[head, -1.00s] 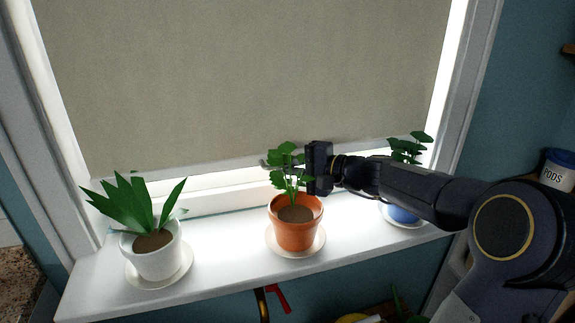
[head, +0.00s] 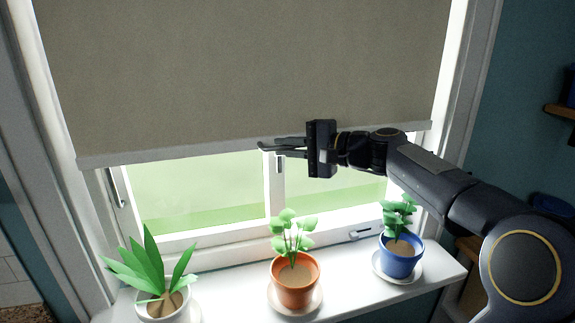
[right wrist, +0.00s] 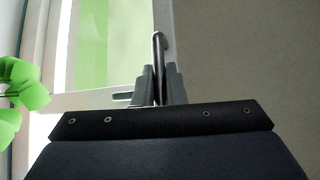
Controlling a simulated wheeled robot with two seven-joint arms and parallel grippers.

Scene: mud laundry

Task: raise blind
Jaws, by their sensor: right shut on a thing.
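The blind (head: 240,70) is a grey-beige roller sheet with a pale bottom bar (head: 200,151). It covers the upper part of the window (head: 200,190); green shows through the glass below. My left gripper is not in view.
On the white sill (head: 345,283) stand a white pot (head: 165,310) at left, an orange pot (head: 295,284) below my gripper and a blue pot (head: 400,260) under my right arm, all with green plants. A wooden shelf (head: 562,111) is at right.

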